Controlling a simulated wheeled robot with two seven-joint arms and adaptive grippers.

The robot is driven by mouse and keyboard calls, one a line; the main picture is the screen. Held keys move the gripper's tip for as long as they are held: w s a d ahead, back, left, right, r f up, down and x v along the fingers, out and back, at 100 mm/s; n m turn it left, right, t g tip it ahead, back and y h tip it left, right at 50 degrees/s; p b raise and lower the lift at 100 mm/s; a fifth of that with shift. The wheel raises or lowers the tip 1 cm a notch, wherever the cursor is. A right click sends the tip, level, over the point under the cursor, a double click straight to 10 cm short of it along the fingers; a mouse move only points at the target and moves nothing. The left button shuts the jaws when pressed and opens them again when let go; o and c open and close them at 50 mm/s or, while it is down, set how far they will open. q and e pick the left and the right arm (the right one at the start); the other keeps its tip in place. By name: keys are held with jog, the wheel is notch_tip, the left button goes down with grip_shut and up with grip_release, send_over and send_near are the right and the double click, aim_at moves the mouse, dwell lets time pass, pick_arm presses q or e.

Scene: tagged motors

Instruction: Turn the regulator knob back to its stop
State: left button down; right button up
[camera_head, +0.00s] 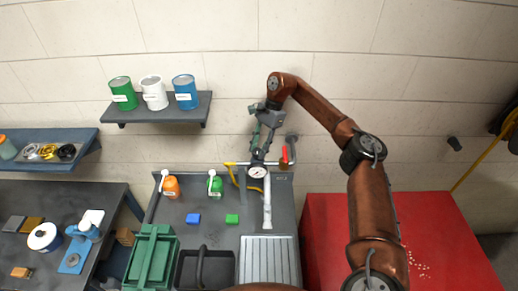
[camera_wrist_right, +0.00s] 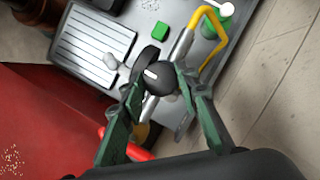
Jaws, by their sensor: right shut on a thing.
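The regulator knob (camera_wrist_right: 155,75) is a round black knob with a white mark on its face, seen in the right wrist view. My right gripper (camera_wrist_right: 161,84) has its green fingers on both sides of the knob and is shut on it. In the head view my right gripper (camera_head: 259,151) reaches down from above to the pipework just behind a round white-faced gauge (camera_head: 257,172). There the gripper hides the knob. My left gripper is not in view.
A yellow handle (camera_head: 231,165) and a red lever (camera_head: 285,155) flank the pipework. Orange (camera_head: 171,187) and green (camera_head: 215,187) bottles, blue and green blocks, and a ribbed tray (camera_head: 268,262) are on the grey bench. A red cabinet (camera_head: 440,235) stands right.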

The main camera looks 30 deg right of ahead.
jog(key=o, duration=1.2)
jog(key=shift+c, duration=0.2)
jog(key=shift+r, duration=0.1)
jog(key=v, duration=1.1)
jog(key=shift+r, duration=0.4)
jog(key=shift+d, duration=0.25)
